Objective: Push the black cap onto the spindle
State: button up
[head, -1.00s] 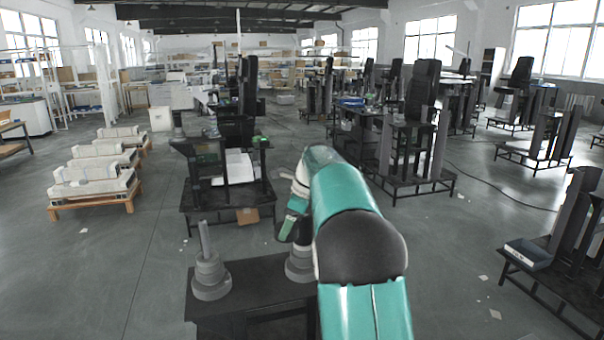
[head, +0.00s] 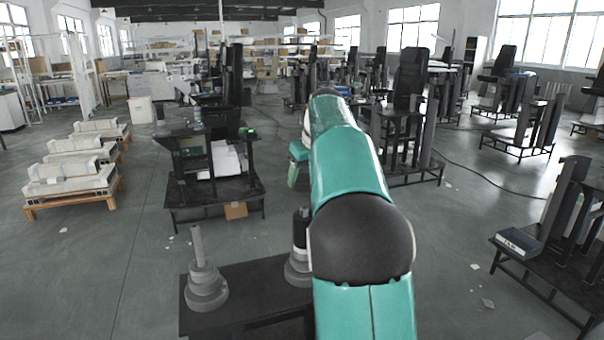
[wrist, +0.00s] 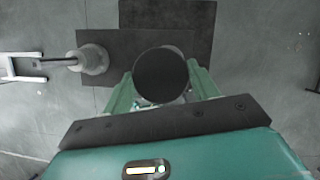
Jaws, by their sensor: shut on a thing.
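In the wrist view the black cap (wrist: 160,76) is a round dark disc, seen face-on between the two green fingers of my gripper (wrist: 161,84). My gripper is shut on it. In the head view my gripper (head: 296,172) is raised above the right-hand stepped grey base (head: 297,271), and the cap cannot be made out there. A dark upright cylinder (head: 301,232) rises from that base. The arm hides the base's right side. In the wrist view the cap hides what lies behind it.
A second stepped grey base with a bare grey rod (head: 205,284) stands at the left of the black table (head: 250,283), clear of my gripper; it also shows in the wrist view (wrist: 91,60). A black workstation (head: 213,185) stands beyond. Open floor lies left.

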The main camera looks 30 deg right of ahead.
aim_at(307, 186)
jog(key=shift+s+d+f, duration=0.1)
jog(key=shift+s+f, duration=0.05)
jog(key=shift+f, duration=2.45)
jog(key=shift+f, duration=0.45)
jog(key=shift+f, duration=0.15)
jog(key=shift+f, duration=0.25)
jog(key=shift+f, duration=0.7)
dwell(0.6)
jog(key=o, duration=1.1)
